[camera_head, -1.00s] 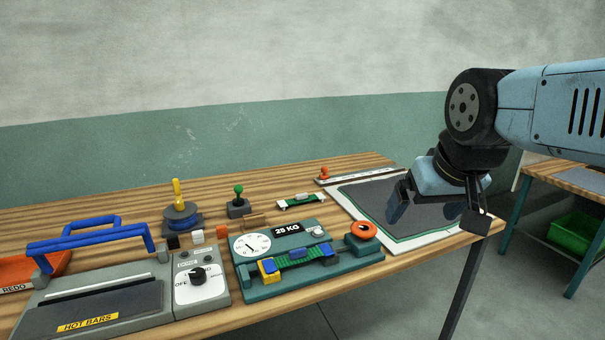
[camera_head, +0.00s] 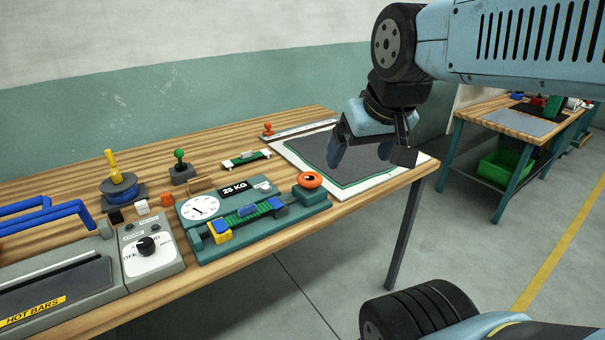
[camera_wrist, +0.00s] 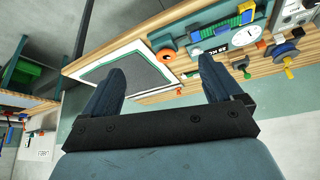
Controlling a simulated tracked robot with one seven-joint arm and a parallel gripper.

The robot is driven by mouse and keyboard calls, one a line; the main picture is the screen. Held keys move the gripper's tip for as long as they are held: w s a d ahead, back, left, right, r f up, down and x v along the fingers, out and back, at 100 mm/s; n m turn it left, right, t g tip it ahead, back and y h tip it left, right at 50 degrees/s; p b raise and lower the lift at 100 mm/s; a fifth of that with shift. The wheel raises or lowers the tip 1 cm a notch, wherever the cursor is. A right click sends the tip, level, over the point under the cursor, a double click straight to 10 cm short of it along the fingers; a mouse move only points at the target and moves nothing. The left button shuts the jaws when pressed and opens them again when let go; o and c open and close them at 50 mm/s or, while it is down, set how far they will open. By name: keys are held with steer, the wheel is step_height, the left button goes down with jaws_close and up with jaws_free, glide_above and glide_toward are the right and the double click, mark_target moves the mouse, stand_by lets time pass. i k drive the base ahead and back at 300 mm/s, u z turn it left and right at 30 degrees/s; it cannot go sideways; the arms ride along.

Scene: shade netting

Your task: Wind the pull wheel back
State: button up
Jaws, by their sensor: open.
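The pull tester (camera_head: 255,235) is a teal base on the wooden bench with a round white dial (camera_head: 199,207), a "25 KG" label and a green strip (camera_head: 243,216) between blue and yellow clamps. Its pull wheel, an orange disc with a dark centre (camera_head: 310,180), sits at the right end. In the wrist view the wheel (camera_wrist: 165,55) shows beyond and between my fingers. My gripper (camera_head: 370,152) is open and empty, pointing down over the dark netting sheet, to the right of the wheel and apart from it. The wrist view shows both fingers (camera_wrist: 162,70) spread.
The dark netting sheet (camera_head: 325,155) lies on a white board at the bench's right end. The grey hot-bar sealer (camera_head: 155,262) stands left of the tester. A blue spool with yellow handle (camera_head: 120,190) and a green-knobbed lever (camera_head: 180,165) stand behind. Another bench (camera_head: 520,118) is at right.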

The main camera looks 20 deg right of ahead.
mark_target(309, 180)
steer(key=u, duration=1.5)
steer(key=k, duration=0.9)
steer(key=z, duration=1.45)
steer(key=i, duration=1.05)
